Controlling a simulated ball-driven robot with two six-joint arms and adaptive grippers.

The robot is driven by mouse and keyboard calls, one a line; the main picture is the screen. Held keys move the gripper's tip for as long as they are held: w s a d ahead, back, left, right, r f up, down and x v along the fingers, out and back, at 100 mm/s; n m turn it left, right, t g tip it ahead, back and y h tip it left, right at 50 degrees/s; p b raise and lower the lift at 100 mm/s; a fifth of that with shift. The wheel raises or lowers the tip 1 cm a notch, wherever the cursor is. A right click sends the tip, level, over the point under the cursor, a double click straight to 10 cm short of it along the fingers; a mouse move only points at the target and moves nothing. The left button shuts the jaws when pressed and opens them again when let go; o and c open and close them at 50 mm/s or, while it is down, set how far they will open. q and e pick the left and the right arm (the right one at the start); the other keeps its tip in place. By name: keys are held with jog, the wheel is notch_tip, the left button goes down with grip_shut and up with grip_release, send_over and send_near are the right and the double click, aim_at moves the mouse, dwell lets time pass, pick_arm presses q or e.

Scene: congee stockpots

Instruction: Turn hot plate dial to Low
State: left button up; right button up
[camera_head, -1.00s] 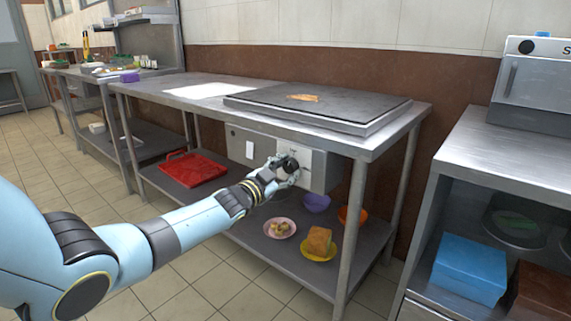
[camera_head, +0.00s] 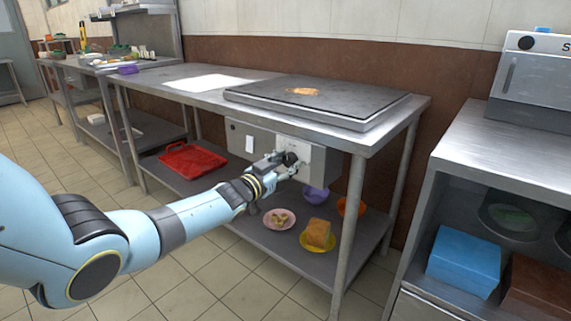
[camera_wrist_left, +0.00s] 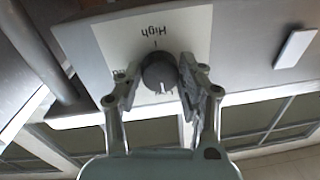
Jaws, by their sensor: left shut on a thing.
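The hot plate dial (camera_wrist_left: 160,73) is a round dark knob with a small white mark on its lower edge in the left wrist view. It sits on a pale panel (camera_wrist_left: 110,35) with the word "High" above the knob, upside down in this view; another label at the left is partly hidden. My left gripper (camera_wrist_left: 166,84) has a finger on each side of the knob and is shut on it. In the head view, the left gripper (camera_head: 284,163) is at the dial on the control box (camera_head: 322,163) under the table. The hot plate (camera_head: 340,97) lies above. My right gripper is out of view.
The steel table (camera_head: 180,75) has a lower shelf with a red tray (camera_head: 193,158), a pink plate (camera_head: 279,218), a purple bowl (camera_head: 316,196) and food on a yellow plate (camera_head: 301,240). A table leg (camera_head: 350,235) stands right of the dial. Another steel counter (camera_head: 490,150) stands at right.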

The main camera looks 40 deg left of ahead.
pick_arm(q)
jog(key=shift+f, duration=0.2)
jog(key=o, duration=1)
jog(key=shift+o, duration=0.8)
jog(key=shift+r, duration=0.1)
jog(key=s, duration=1.2)
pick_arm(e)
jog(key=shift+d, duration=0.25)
pick_arm(q)
jog(key=shift+a, duration=0.1)
